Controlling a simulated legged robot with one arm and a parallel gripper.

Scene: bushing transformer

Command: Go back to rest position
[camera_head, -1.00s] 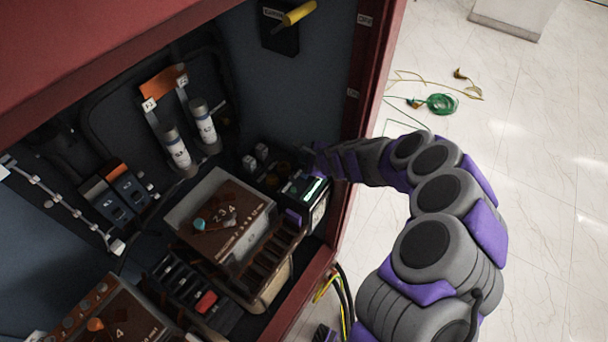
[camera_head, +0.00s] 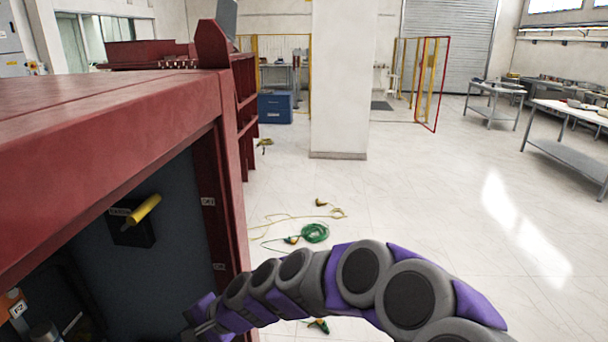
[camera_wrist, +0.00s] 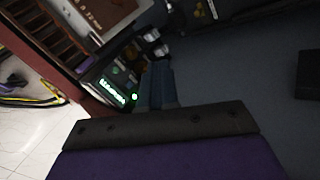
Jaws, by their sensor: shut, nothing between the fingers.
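My arm, grey and purple, reaches from the lower right of the head view towards the opening of a red cabinet (camera_head: 110,85). My gripper (camera_head: 190,335) is at the cabinet's right edge, low in the head view and partly cut off by the frame. In the wrist view my gripper (camera_wrist: 157,90) shows its fingers together, with nothing held. Beyond the fingers is a device with a lit green display (camera_wrist: 112,92), apart from them as far as I can tell.
A yellow handle (camera_head: 145,208) sits on a black switch inside the cabinet. A green cable coil (camera_head: 314,233) lies on the floor. A white pillar (camera_head: 340,80) stands behind. Workbenches (camera_head: 570,120) are at the right.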

